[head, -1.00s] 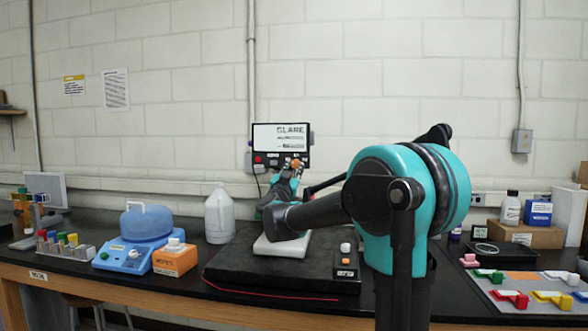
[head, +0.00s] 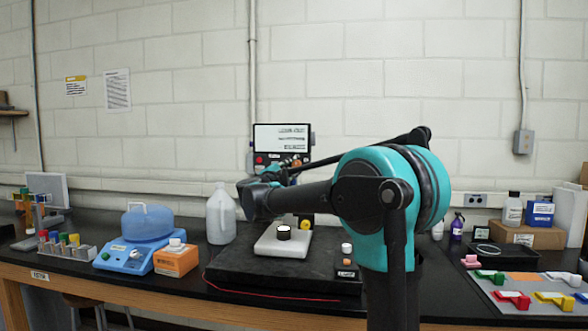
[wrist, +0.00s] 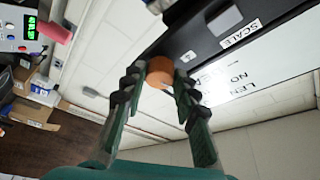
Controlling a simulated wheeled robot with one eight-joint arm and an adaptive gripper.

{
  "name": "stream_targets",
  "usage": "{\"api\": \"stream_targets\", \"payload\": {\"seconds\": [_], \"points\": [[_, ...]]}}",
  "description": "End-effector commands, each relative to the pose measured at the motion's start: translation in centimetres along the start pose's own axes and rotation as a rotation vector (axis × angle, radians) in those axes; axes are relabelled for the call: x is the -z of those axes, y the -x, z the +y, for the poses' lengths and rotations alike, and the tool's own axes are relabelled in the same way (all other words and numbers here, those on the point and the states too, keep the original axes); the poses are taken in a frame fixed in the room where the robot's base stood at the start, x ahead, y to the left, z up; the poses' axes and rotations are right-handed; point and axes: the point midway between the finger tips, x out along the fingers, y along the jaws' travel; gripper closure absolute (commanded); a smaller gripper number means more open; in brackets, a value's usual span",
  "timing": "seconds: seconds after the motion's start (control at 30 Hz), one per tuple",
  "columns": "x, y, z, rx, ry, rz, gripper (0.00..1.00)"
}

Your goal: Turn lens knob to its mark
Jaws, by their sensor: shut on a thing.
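The orange knob (wrist: 160,72) sits on the dark front of the screen unit, and my gripper (wrist: 160,79) has its two fingers on either side of it, shut on it. The screen unit (head: 282,137) shows lines of text too small to read in the head view. In the head view my arm largely hides the knobs and fingertips.
A white stage (head: 268,246) with a black-sided round part (head: 284,232) stands on the dark mat (head: 235,268) below the screen. A white jug (head: 221,215) stands left of it, and an orange box (head: 176,261) further left. Coloured parts lie on a tray at right.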

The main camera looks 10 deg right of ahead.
Motion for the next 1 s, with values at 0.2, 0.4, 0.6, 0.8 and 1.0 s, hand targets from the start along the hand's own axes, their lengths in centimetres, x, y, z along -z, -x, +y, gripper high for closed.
{"api": "stream_targets", "payload": {"seconds": [0.2,0.4,0.6,0.8,1.0], "points": [[0.02,0.00,-0.07,-0.048,-0.115,0.000,1.00],[0.04,0.01,-0.10,-0.073,-0.173,0.001,1.00],[0.04,0.01,-0.07,-0.083,-0.195,0.001,1.00],[0.04,0.01,-0.06,-0.083,-0.197,0.001,1.00],[0.05,0.01,-0.06,-0.083,-0.197,0.001,0.66]]}}
